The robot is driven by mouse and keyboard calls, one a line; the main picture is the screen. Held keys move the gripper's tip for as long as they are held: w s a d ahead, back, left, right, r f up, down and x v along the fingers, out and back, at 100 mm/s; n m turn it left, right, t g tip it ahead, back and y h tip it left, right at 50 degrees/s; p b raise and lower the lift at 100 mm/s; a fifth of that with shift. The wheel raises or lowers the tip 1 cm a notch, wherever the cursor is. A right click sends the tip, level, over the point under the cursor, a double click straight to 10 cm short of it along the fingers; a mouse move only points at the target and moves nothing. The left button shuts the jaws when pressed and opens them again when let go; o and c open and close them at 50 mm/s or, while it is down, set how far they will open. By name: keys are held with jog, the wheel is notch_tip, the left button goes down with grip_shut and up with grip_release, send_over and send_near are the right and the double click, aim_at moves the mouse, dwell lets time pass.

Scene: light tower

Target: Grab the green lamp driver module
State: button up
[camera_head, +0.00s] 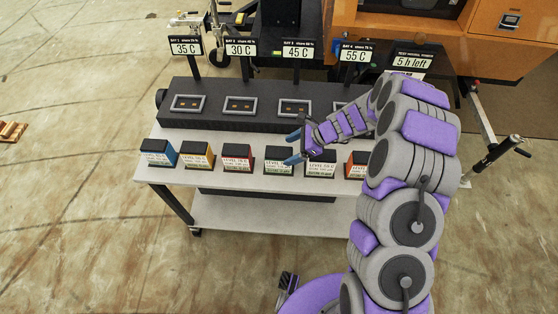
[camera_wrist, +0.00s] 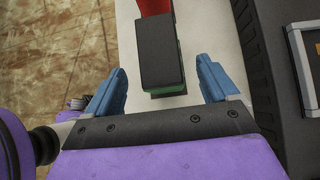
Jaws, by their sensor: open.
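The green lamp driver module (camera_head: 279,167) has a black top and a white label on its front, and stands in the row on the table. In the wrist view it shows as a dark block with green sides (camera_wrist: 161,52), between and ahead of the blue fingertips. My gripper (camera_head: 293,148) is open above and beside the module, with no contact clear. In the wrist view my gripper (camera_wrist: 160,85) has one blue finger on each side of the module's near end. A red module (camera_wrist: 154,7) lies just beyond it.
Blue (camera_head: 160,154), yellow (camera_head: 197,156) and red (camera_head: 237,159) modules stand to the left on the white table (camera_head: 250,192). White (camera_head: 321,163) and orange-red (camera_head: 355,165) ones stand to the right. Behind is a black housing (camera_head: 225,121) with framed bays, under temperature signs (camera_head: 298,50).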

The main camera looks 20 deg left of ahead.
aim_at(279, 155)
jog(key=shift+x, duration=1.2)
jog(key=shift+d+r, duration=0.1)
jog(key=shift+d, duration=0.2)
jog(key=shift+d+f+b, duration=0.15)
jog(key=shift+f+b, duration=0.05)
jog(key=shift+b, duration=0.2)
jog(key=x, duration=0.3)
jog(key=b+x, duration=0.1)
jog(key=shift+w+a+r, duration=0.1)
jog(key=shift+a, duration=0.95)
jog(key=shift+d+r, duration=0.15)
jog(key=shift+d, duration=0.85)
jog(key=c, duration=0.6)
jog(key=shift+a, duration=0.1)
jog(key=c, duration=0.3)
jog(key=shift+a, duration=0.35)
jog(key=c, duration=0.6)
